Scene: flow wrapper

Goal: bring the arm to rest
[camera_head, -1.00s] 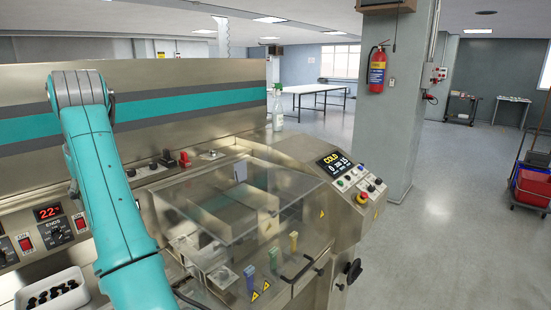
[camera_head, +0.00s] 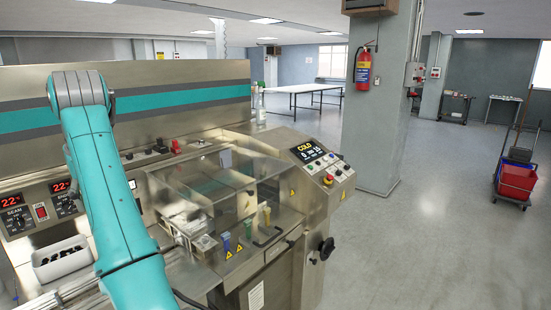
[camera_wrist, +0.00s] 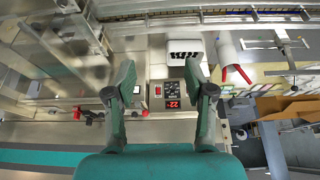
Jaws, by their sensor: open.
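My gripper (camera_wrist: 160,85) shows in the wrist view with its two fingers spread wide apart and nothing between them. Beyond the fingers are the flow wrapper's control panel with a red display (camera_wrist: 172,104) and a white bin of dark items (camera_wrist: 184,50). In the head view my teal arm rises at the left in front of the flow wrapper (camera_head: 225,215); my gripper is out of that view.
The wrapper's clear cover (camera_head: 215,180) is down, with a COLD display panel (camera_head: 312,155) to its right. The white bin (camera_head: 62,258) sits at the lower left. A fire extinguisher (camera_head: 363,68) hangs on a pillar. A red mop bucket (camera_head: 516,182) stands far right on open floor.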

